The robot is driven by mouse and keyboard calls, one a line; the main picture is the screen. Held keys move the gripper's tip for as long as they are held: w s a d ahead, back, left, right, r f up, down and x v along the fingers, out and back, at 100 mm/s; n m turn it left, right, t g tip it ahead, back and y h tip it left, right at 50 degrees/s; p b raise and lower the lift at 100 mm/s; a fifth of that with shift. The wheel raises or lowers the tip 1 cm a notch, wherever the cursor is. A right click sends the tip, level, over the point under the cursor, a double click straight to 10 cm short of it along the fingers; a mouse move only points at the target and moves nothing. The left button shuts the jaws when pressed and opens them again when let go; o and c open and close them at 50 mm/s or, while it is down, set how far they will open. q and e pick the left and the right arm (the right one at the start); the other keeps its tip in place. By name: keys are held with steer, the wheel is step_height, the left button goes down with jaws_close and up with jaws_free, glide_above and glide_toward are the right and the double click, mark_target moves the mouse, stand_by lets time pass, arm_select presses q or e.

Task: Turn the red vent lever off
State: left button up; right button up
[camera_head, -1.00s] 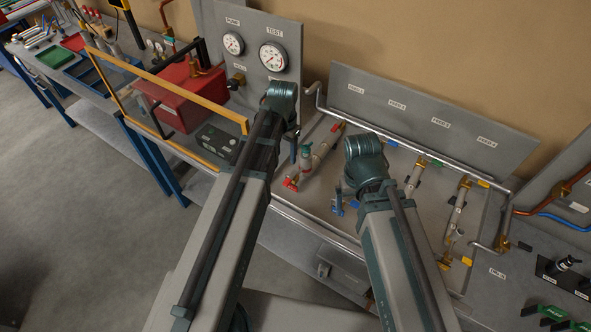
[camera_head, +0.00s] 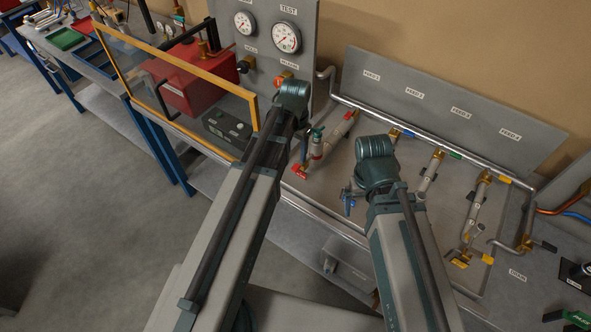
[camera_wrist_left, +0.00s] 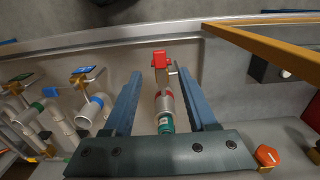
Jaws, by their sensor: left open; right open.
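The red vent lever (camera_head: 299,172) sits at the near low end of the first feed line. It also shows in the left wrist view as a red tip (camera_wrist_left: 161,59), with a red-banded pipe and a teal cap (camera_wrist_left: 166,124) below it in the picture. My left gripper (camera_wrist_left: 160,76) is open, with one blue finger on each side of this lever and pipe. I cannot tell whether either finger touches. In the head view the left wrist (camera_head: 292,95) hides part of the gripper. My right wrist (camera_head: 376,160) is over the second line; its fingers are mostly hidden.
A yellow-framed clear guard (camera_head: 190,62) stands left of my left arm, before a red box (camera_head: 190,85). A gauge panel (camera_head: 268,60) rises behind. Other feed lines (camera_head: 428,175) lie right. A blue lever (camera_head: 349,203) is near my right wrist.

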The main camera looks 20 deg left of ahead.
mark_target(295, 167)
arm_select(q)
step_height(295, 167, down, 6)
steer(key=b, duration=0.5)
steer(key=shift+f, duration=0.15)
jaws_close()
